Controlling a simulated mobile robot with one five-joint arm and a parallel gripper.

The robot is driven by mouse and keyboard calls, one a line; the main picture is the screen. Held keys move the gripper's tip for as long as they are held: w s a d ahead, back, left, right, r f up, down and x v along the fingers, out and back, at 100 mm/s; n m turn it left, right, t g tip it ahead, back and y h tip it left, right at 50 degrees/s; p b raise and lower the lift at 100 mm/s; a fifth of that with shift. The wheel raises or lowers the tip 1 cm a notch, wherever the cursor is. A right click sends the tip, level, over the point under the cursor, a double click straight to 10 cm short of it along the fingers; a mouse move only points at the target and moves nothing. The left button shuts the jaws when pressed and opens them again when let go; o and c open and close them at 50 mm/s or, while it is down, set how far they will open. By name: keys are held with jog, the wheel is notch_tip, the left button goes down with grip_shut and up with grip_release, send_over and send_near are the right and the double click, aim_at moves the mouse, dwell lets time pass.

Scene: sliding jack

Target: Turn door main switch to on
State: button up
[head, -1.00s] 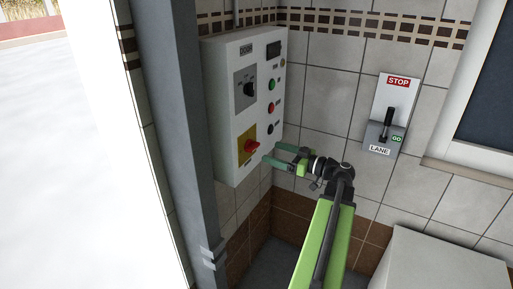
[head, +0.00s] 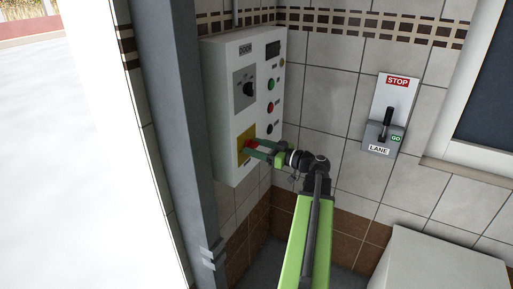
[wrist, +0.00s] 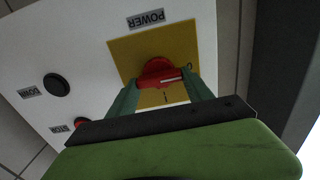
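The door main switch is a red rotary knob (wrist: 158,70) on a yellow plate (wrist: 118,52). The plate is low on the white box labelled DOOR (head: 217,120) in the head view. In the wrist view the plate sits beside the label POWER, which appears upside down, and the knob's pale mark points right. My gripper (head: 252,148) is at the knob, with one green finger on each side of it (wrist: 162,88). The fingers are apart, and I cannot tell whether they touch the knob. The fingers partly hide the knob in the head view.
Above the plate is a black rotary selector (head: 248,89); a column of buttons (head: 270,107) runs down the box's right side. A grey post (head: 180,130) stands left of the box. A STOP/GO lane lever (head: 387,122) is on the tiled wall. A white block (head: 440,262) is lower right.

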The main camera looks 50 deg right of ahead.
jog(key=shift+d, duration=0.1)
jog(key=c, duration=0.5)
jog(key=shift+c, duration=0.2)
jog(key=shift+m, duration=0.3)
jog(key=m, duration=0.7)
jog(key=shift+d, duration=0.1)
jog(key=m, duration=0.5)
jog(key=shift+f, duration=0.15)
jog(key=m, duration=0.5)
jog(key=shift+f, duration=0.1)
jog(key=shift+m, duration=0.3)
